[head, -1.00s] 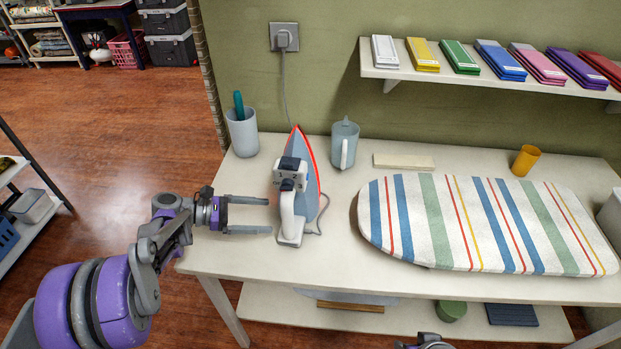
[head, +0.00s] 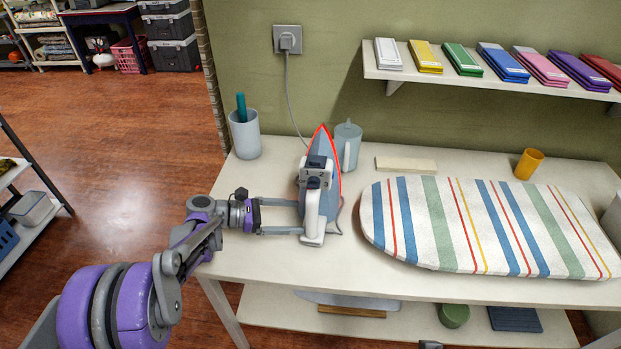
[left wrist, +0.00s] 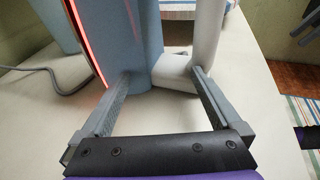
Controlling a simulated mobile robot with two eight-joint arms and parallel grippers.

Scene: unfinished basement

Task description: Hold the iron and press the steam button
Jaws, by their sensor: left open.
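The iron (head: 331,188) stands upright on its heel on the white table, with a grey-blue soleplate edged in glowing red. Its white handle (head: 311,205) faces me, with a dark button-like part (head: 313,182) and a panel with markings near its top. My left gripper (head: 302,216) is open and level, its fingers reaching the iron's lower part from the left. In the left wrist view, the iron's lower body (left wrist: 172,75) stands just beyond and between the fingertips; I cannot tell if they touch it. Only a dark scrap of my right gripper (head: 430,345) shows at the bottom edge.
The striped ironing board (head: 470,225) lies right of the iron. A pale jug (head: 347,145) stands close behind it. A grey cup (head: 245,135) is at the left back, an orange cup (head: 528,164) at the right. The cord runs to a wall socket (head: 288,42).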

